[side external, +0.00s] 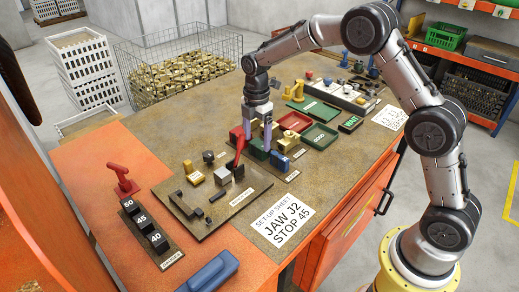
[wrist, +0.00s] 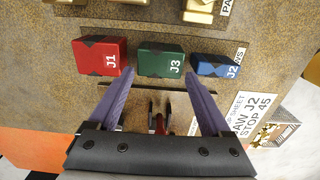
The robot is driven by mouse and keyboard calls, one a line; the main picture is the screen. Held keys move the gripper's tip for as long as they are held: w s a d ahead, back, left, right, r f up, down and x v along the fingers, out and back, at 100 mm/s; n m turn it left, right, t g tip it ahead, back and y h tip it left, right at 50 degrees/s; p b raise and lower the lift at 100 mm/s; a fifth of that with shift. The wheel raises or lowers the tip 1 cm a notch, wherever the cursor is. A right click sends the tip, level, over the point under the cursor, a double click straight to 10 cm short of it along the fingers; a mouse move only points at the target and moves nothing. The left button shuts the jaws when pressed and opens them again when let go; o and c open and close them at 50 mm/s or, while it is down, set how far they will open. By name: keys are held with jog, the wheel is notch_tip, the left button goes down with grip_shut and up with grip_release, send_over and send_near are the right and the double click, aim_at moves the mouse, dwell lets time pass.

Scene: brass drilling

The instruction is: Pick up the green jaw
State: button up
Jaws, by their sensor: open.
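The green jaw, marked J3 (wrist: 161,60), sits on the bench between a red jaw marked J1 (wrist: 99,56) and a blue jaw marked J2 (wrist: 215,66). In the side view the green jaw (side external: 257,151) is partly hidden by my fingers. The red jaw (side external: 237,138) and the blue jaw (side external: 280,161) show on either side of it. My gripper (wrist: 159,76) is open and empty, its two purple fingers spread to about the green jaw's width. In the side view my gripper (side external: 258,143) is low over the row; I cannot tell whether the fingers touch the jaw.
A fixture plate (side external: 200,226) with a red lever (side external: 238,150) stands close in front of the jaws. A red tray (side external: 294,121) and a green tray (side external: 320,136) lie behind. The set-up sheet (side external: 283,221) reads "JAW J2 STOP 45". Stops (side external: 146,226) stand at front left.

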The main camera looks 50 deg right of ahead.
aim_at(257, 145)
notch_tip(257, 145, down, 3)
jog(key=shift+f, duration=0.2)
jog(key=shift+r, duration=0.1)
grip_shut()
dwell(0.4)
